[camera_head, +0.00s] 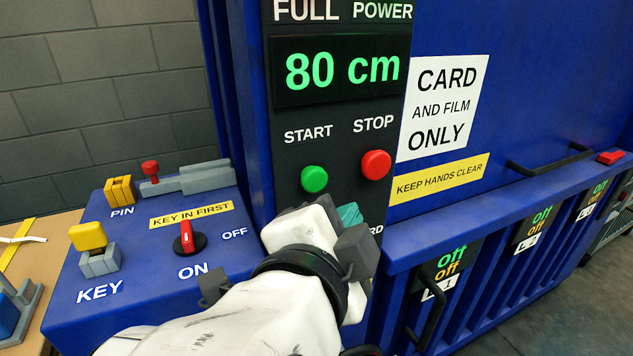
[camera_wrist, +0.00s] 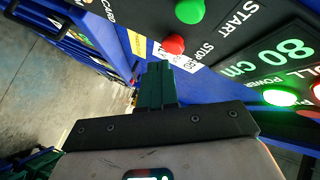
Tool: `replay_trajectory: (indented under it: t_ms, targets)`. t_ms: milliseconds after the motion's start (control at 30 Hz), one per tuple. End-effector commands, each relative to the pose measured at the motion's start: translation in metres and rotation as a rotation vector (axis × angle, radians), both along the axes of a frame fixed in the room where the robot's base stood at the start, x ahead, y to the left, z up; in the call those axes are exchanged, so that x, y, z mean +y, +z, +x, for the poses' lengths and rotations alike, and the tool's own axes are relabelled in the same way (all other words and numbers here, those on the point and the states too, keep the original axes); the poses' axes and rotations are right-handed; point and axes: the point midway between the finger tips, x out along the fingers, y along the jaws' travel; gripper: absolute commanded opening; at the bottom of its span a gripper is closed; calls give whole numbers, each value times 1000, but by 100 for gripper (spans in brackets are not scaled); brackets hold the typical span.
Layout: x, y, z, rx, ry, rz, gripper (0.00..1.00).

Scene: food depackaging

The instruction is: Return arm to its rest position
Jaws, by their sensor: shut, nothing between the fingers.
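My arm reaches in from the bottom of the head view, white with a dark ring at the wrist. My gripper (camera_head: 349,214) is in front of the blue machine's dark control panel (camera_head: 285,150), below the red STOP button (camera_head: 376,164) and the green START button (camera_head: 314,179). Only a teal finger part shows there beside grey blocks. In the wrist view the green fingers (camera_wrist: 157,72) are together with nothing between them. They point toward the panel edge, below the STOP button in that picture. I cannot tell whether they touch it.
A blue console (camera_head: 140,270) at left carries a red knob (camera_head: 188,238), a yellow key (camera_head: 88,237) and a PIN block. The display (camera_head: 335,72) reads 80 cm. Handles (camera_head: 550,165) jut from the machine. A wooden table (camera_head: 45,245) stands at far left; grey floor lies right.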

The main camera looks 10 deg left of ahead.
Motion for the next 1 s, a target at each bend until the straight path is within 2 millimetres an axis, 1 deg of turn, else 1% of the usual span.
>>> replay_trajectory:
  t_ms: [333, 400, 467, 567, 600, 667, 700, 767, 800, 867, 900, 967, 1000]
  targets:
    - [-1, -1, -1, 2, 0, -3, 0]
    - [-6, -8, 2, 17, 1, -22, 0]
    - [-16, -21, 7, 47, 2, -62, 0]
    - [-45, -59, 18, 141, 15, -174, 0]
    - [-61, -79, 21, 194, 26, -230, 0]
    - [-87, -111, 25, 282, 49, -315, 0]
    - [-105, -133, 25, 344, 67, -368, 0]
    - [-132, -165, 21, 436, 100, -441, 0]
    - [-150, -186, 17, 500, 125, -485, 0]
    - [-176, -217, 7, 595, 170, -542, 0]
    - [-193, -237, -2, 658, 203, -577, 0]
    - [-218, -267, -19, 752, 258, -618, 0]
    - [-233, -286, -33, 811, 300, -640, 0]
